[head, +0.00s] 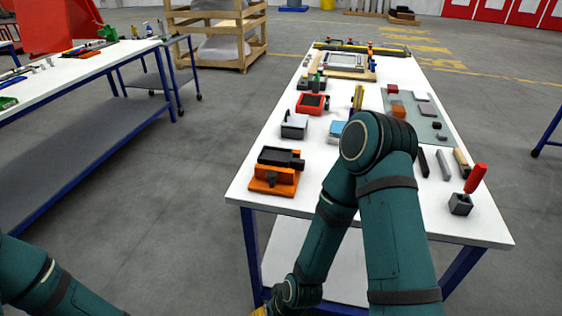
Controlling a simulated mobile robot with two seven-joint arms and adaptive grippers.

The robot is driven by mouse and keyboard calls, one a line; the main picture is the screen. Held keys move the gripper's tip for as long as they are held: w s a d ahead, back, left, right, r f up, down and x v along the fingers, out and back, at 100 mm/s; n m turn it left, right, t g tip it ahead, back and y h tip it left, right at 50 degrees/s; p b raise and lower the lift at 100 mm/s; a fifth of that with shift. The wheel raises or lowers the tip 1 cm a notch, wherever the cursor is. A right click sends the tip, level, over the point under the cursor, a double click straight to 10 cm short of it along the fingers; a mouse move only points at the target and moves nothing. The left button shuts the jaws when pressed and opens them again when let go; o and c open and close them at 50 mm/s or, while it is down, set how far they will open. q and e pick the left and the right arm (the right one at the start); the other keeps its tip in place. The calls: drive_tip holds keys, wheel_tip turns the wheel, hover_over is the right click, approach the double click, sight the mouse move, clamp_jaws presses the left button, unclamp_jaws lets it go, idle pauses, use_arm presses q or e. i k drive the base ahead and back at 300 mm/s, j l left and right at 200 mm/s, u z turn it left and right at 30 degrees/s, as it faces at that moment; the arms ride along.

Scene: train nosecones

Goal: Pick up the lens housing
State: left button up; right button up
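I cannot tell which item is the lens housing. Small parts lie on the white workbench (236,190): an orange fixture with a black block (277,170) at the near left edge, a grey block with a dark top (294,125) behind it, and a red box with a dark top (312,103) further back. A dark grey cube-shaped holder (460,204) stands near the right corner.
A red-handled tool (474,179) stands at the grey holder. A grey mat (427,126) with small blocks lies at the back right. Another bench (60,83) is on the left, with open floor between. A wooden crate rack (217,36) stands behind.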

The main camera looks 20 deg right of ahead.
sight(283, 157)
drive_tip(key=i+j+z, duration=0.45)
drive_tip(key=i+j, duration=0.4)
drive_tip(key=j, duration=0.15)
drive_tip(key=z, duration=1.6)
